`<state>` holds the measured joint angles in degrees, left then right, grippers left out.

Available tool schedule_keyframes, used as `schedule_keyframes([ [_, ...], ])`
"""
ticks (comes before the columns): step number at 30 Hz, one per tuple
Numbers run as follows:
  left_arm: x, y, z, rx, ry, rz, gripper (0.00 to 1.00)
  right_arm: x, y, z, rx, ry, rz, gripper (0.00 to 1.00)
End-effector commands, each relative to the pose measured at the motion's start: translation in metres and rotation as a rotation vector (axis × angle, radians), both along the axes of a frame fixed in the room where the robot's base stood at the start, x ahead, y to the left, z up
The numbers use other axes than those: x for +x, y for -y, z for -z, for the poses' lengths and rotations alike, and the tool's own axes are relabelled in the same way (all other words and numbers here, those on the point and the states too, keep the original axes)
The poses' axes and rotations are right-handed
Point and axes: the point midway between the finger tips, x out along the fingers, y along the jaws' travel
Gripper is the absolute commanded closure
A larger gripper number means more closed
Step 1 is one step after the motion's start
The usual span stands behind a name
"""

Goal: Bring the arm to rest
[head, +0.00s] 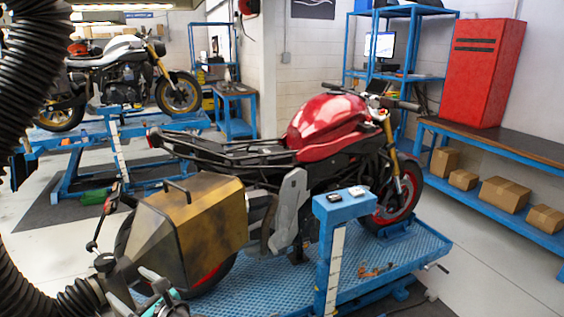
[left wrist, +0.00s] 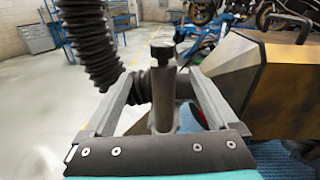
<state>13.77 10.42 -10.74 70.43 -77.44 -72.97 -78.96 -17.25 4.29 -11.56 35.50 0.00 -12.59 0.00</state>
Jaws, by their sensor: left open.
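My left gripper (head: 140,287) is low at the left of the head view, beside the gold and dark box-shaped cover (head: 205,220) at the motorcycle's rear. In the left wrist view its two grey fingers (left wrist: 162,82) stand apart. A grey post with a black knob (left wrist: 162,50) shows between them; I cannot tell whether they touch it. The black ribbed hose (left wrist: 88,40) runs behind the fingers and joins a grey fitting there. The box (left wrist: 265,80) is close to the right of the gripper. My right gripper is not in view.
The red motorcycle (head: 325,125) stands on a blue lift (head: 420,243) with a blue post (head: 340,205) in front. A thick hose (head: 20,110) hangs at the left edge. A second lift and motorcycle (head: 125,65) stand behind. A red cabinet (head: 482,75) and bench are at right.

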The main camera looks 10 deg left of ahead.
Motion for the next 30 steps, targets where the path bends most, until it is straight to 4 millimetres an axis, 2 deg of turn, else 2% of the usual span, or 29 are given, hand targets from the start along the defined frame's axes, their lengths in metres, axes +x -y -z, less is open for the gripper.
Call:
schedule_keyframes([
  [5, -0.041, 0.018, 0.038, -0.317, 0.217, -0.065, 0.07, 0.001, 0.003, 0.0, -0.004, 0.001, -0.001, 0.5],
  [8, -0.071, 0.036, 0.061, -0.556, 0.373, -0.142, 0.07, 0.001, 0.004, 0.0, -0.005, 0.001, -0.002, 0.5],
  [12, -0.113, 0.071, 0.086, -0.878, 0.568, -0.288, 0.07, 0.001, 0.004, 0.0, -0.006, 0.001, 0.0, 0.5],
  [15, -0.142, 0.101, 0.096, -1.096, 0.686, -0.422, 0.07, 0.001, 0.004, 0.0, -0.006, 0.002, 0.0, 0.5],
  [21, -0.189, 0.156, 0.095, -1.423, 0.842, -0.69, 0.07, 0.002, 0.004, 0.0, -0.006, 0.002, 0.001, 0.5],
  [30, -0.23, 0.208, 0.074, -1.669, 0.922, -0.975, 0.07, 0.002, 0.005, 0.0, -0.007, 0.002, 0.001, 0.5],
])
